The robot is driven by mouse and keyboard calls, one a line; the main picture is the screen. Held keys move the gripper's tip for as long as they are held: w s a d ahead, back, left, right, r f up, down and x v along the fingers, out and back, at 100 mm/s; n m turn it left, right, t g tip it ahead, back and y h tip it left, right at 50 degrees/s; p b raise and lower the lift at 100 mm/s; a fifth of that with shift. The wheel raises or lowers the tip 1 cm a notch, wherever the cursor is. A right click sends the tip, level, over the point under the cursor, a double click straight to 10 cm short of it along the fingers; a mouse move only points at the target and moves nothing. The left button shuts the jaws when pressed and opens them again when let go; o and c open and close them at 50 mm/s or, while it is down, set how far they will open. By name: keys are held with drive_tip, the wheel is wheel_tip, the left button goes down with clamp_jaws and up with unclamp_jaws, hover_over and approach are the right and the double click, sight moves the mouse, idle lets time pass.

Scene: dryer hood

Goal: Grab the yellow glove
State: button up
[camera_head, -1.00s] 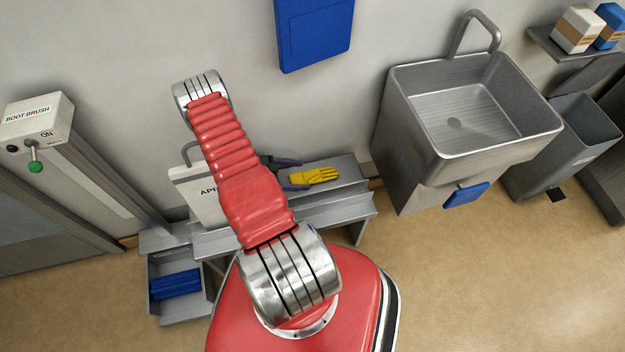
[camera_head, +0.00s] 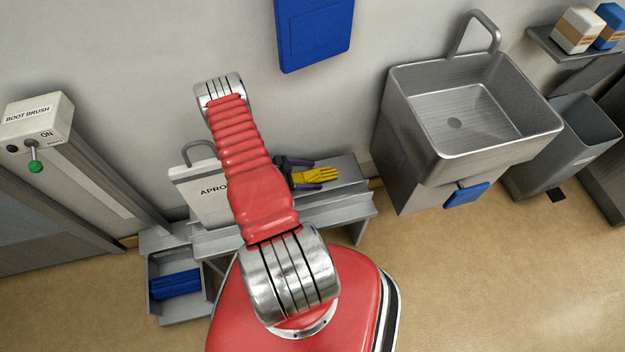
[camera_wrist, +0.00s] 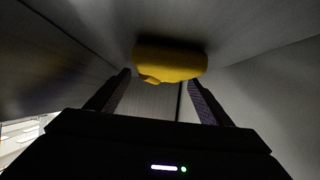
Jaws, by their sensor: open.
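The yellow glove (camera_head: 322,175) lies on the grey metal bench (camera_head: 345,168) against the wall. My gripper (camera_head: 309,174) is open at the glove's left end, with its purple-lined fingers on either side of that end. My arm partly hides the gripper body. In the wrist view the glove (camera_wrist: 172,62) is just past the fingertips, spanning most of the gap between them. My gripper (camera_wrist: 159,80) shows open there with nothing clamped. Whether a finger touches the glove cannot be told.
A lower tray (camera_head: 178,262) holds a blue item. A steel sink (camera_head: 410,165) stands to the right. The wall is close behind the bench.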

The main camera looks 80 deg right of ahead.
sight(310, 176)
drive_tip(key=c, duration=1.1)
wheel_tip(310, 176, up, 10)
idle(0.6)
idle(0.4)
